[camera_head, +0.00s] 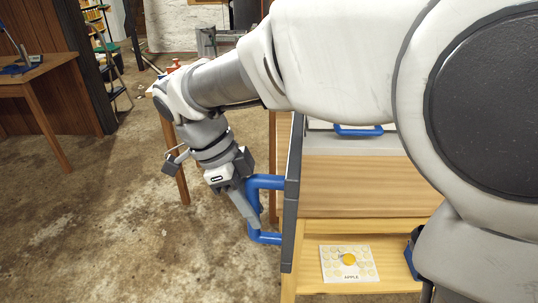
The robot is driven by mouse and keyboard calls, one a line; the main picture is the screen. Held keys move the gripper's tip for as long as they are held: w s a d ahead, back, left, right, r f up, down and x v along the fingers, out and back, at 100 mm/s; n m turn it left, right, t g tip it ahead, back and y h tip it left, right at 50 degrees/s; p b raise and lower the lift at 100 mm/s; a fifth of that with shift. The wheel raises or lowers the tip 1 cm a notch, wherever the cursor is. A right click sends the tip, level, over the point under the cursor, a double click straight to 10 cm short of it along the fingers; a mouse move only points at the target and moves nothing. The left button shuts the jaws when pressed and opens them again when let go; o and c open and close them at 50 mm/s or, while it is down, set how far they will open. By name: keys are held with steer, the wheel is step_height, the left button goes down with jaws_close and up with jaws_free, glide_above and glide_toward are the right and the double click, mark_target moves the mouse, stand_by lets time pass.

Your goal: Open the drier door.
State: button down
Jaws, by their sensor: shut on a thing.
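The drier door (291,195) is a grey panel seen nearly edge-on, swung out from the front of the drier toward me. Its blue bar handle (266,237) sticks out to the left from the door's outer face. My gripper (248,212) is shut on the upright part of this handle, with its fingers pointing down and to the right. Behind the door is a pale grey part of the drier (355,143) with a second blue handle (358,131). My arm hides most of the drier's top and right side.
A wooden stand (330,229) below holds a card (348,264) marked APPLE with a yellow disc. A dark blue object (413,252) is at its right. A wooden table (38,75) stands at the far left. The concrete floor (120,220) on the left is clear.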

steer(key=c, duration=0.7)
jaws_free()
steer(key=shift+o, duration=0.2)
steer(key=shift+r, duration=0.1)
steer(key=p+v, duration=0.6)
steer(key=v, duration=1.1)
steer(key=shift+r, duration=0.1)
